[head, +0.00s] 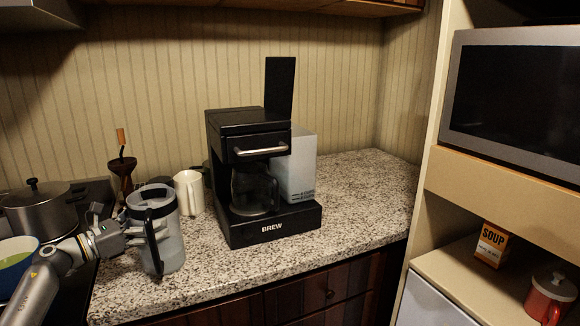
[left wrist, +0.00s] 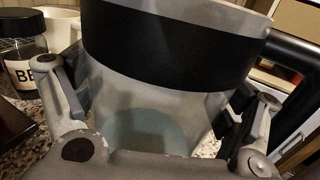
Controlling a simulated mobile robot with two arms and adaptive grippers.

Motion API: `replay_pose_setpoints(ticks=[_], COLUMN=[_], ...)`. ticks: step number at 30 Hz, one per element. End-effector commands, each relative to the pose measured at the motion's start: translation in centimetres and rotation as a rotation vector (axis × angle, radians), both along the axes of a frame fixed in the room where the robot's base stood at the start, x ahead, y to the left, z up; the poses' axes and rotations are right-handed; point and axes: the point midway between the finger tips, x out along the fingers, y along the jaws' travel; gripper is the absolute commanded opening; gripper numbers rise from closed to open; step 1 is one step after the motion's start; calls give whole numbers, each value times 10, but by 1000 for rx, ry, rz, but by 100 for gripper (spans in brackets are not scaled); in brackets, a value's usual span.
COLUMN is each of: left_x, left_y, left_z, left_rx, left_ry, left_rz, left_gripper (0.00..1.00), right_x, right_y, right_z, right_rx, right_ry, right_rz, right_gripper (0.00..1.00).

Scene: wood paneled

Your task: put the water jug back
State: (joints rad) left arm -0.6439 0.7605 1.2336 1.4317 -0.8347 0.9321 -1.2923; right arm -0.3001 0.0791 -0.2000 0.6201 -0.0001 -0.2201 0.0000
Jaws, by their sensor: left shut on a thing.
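The water jug (head: 171,243) is a clear, greyish pitcher with a black band, a grey rim and a black handle. It is upright at the left part of the counter, with a little water low inside. My left gripper (head: 148,232) is shut on its body from the left, and the left wrist view shows a finger on each side of the jug (left wrist: 150,100). I cannot tell whether its base touches the counter. The coffee maker (head: 245,140) stands to its right with its black lid (head: 280,88) raised. My right gripper is not in view.
A cream mug (head: 188,192) and a dark jar (left wrist: 22,70) stand close behind the jug. The granite counter (head: 360,190) is clear right of the coffee maker.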

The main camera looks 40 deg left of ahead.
Motion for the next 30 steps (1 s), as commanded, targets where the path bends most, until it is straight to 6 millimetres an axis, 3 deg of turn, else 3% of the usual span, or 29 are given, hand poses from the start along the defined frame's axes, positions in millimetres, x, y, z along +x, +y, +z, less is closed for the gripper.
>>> replay_pose_setpoints(ticks=[12,13,15,26,30], left_x=[0,0,0,-1,-11], left_y=[0,0,0,0,0], left_z=[-3,-3,-3,-8,-8], left_rx=[1,1,1,-1,-3], left_ry=[-6,-6,-5,4,2], left_rz=[0,0,0,1,2], left_gripper=[20,91,100,100,100], right_x=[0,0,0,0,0], right_y=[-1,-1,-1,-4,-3], right_z=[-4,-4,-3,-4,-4], right_rx=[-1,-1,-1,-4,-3], right_ry=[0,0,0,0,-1], right_rz=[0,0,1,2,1], right_gripper=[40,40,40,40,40])
